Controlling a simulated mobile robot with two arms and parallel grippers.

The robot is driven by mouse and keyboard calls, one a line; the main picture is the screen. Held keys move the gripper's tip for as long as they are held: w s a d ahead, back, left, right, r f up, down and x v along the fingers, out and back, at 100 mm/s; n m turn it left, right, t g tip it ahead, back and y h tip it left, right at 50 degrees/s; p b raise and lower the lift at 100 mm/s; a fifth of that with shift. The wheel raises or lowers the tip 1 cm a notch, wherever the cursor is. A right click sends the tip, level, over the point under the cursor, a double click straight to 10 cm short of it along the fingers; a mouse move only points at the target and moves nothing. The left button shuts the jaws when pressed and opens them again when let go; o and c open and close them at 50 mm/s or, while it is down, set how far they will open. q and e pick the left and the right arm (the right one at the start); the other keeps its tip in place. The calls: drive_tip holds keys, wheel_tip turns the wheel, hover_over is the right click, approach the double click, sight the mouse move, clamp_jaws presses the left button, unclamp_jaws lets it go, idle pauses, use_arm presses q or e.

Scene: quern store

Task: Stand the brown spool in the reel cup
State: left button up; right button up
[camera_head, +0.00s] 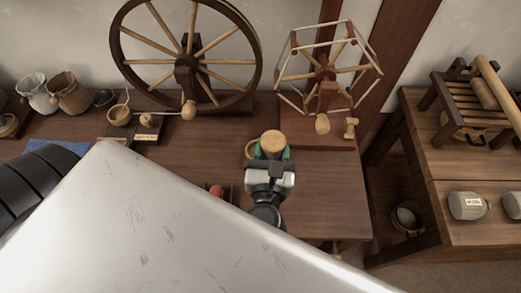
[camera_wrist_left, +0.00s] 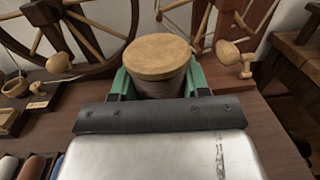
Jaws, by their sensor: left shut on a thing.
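My left gripper (camera_head: 272,152) is above the dark table and shut on a round spool (camera_head: 273,141) with a pale wooden top. The wrist view shows the spool (camera_wrist_left: 158,57) upright between the green fingers, its side brownish and mostly hidden. A pale wooden rim (camera_head: 250,149), likely the reel cup, shows just left of and behind the spool. My right gripper is not in view.
A spinning wheel (camera_head: 187,62) and a yarn winder (camera_head: 325,75) stand behind. Coloured spools, one red (camera_head: 216,191), lie left of the gripper, partly hidden by my arm. Table to the right (camera_head: 325,195) is clear. A side bench (camera_head: 440,170) stands at right.

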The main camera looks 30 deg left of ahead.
use_arm(q)
drive_tip(key=shift+s+d+f+n+y+b, duration=0.15)
drive_tip(key=shift+s+f+n+y+b, duration=0.1)
drive_tip(key=shift+f, duration=0.2)
drive_tip(key=shift+s+d+f+n+y+b, duration=0.15)
drive_tip(key=shift+f+b, duration=0.1)
drive_tip(key=shift+f, duration=0.15)
drive_tip(key=w+a+f, duration=0.4)
drive_tip(key=w+a, duration=0.1)
drive_tip(key=w+a+f, duration=0.2)
drive_tip(key=w+a, duration=0.1)
drive_tip(key=shift+f, duration=0.35)
drive_tip(key=shift+w+a+f, duration=0.1)
drive_tip(key=shift+w+f, duration=0.05)
drive_tip(key=shift+f, duration=0.05)
wheel_tip(320, 180, down, 4)
drive_tip(key=shift+r, duration=0.1)
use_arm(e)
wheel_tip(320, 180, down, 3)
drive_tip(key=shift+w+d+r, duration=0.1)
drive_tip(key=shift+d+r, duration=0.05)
